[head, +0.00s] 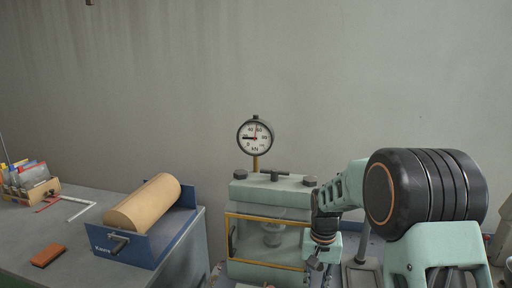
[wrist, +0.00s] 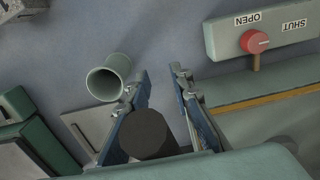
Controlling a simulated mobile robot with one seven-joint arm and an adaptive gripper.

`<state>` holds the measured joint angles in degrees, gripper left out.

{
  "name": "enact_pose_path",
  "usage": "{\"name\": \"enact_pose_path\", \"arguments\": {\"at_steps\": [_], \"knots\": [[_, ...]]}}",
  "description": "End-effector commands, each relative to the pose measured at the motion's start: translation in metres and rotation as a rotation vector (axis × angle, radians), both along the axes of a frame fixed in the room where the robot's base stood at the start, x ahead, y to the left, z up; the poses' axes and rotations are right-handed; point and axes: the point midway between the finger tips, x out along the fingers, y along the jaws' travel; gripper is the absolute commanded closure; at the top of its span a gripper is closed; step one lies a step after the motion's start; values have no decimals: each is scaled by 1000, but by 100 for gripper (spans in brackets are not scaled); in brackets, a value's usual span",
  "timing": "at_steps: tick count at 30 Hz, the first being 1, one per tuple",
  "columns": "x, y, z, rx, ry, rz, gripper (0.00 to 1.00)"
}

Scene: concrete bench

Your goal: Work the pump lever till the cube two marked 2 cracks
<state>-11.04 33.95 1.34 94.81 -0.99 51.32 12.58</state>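My gripper (head: 318,263) hangs at the right side of the pale green press (head: 270,190). In the wrist view my gripper (wrist: 159,80) has its two fingers well apart. A dark cylinder end (wrist: 148,132) shows between them, nearer the left finger; I cannot tell what it belongs to or whether it is touched. A pale green open tube (wrist: 108,80) lies beyond the left finger; I cannot tell whether it is the pump lever. A round gauge (head: 255,137) stands above the press, its black needle pointing left. No cube marked 2 can be made out.
A red knob (wrist: 254,41) sits by an OPEN/SHUT plate (wrist: 290,30). Yellow guard bars (head: 265,218) cross the press front. Left on the grey bench (head: 88,228) are a blue tray (head: 150,248) with a brown roll (head: 145,203) and a reddish block (head: 47,255).

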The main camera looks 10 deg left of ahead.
Motion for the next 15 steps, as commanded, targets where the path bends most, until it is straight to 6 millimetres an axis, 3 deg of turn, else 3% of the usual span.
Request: {"name": "enact_pose_path", "arguments": {"at_steps": [9, 15], "knots": [[1, 0, 69, 1, -5, 0, 80], [0, 0, 95, 1, -2, 0, 80]]}}
